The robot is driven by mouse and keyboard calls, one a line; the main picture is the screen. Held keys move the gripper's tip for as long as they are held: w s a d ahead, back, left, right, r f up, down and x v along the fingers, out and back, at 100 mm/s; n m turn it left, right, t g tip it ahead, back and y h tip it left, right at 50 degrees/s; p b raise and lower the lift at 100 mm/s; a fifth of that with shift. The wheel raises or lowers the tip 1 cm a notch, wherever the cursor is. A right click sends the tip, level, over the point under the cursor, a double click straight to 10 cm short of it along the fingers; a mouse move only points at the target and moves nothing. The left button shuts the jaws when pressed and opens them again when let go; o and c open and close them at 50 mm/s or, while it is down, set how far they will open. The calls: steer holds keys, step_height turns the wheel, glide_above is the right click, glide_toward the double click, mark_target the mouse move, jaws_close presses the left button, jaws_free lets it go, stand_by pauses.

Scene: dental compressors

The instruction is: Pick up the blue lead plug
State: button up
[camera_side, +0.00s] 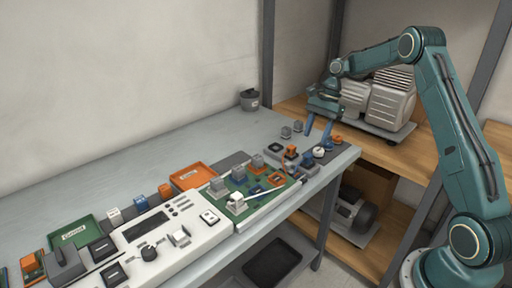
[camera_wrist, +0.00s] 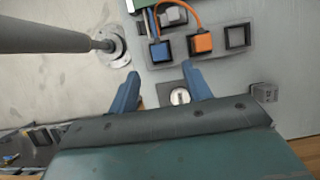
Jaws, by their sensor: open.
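The blue lead plug (camera_wrist: 160,51) shows in the wrist view as a small blue block on a dark square base, upper middle, just beyond my fingertips. In the side view a small blue block (camera_side: 307,160) near the table's right end looks like it. My gripper (camera_wrist: 160,70) is open and empty, its two blue fingers pointing toward the panel, one on each side of the plug's line. In the side view my gripper (camera_side: 317,131) hangs above the right end of the table, fingers downward and apart.
A white round knob (camera_wrist: 180,96) lies between my fingers in the wrist view. A grey block (camera_wrist: 264,92) stands right. A green board (camera_side: 240,207) lies left.

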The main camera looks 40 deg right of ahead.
mark_target(309, 154)
steer(key=shift+a+f, duration=0.3)
steer(key=shift+f, duration=0.3)
steer(key=shift+f, duration=0.1)
steer(key=shift+x, duration=3)
steer(key=c, duration=1.1)
steer(key=shift+o, duration=0.2)
step_height(309, 154, up, 10)
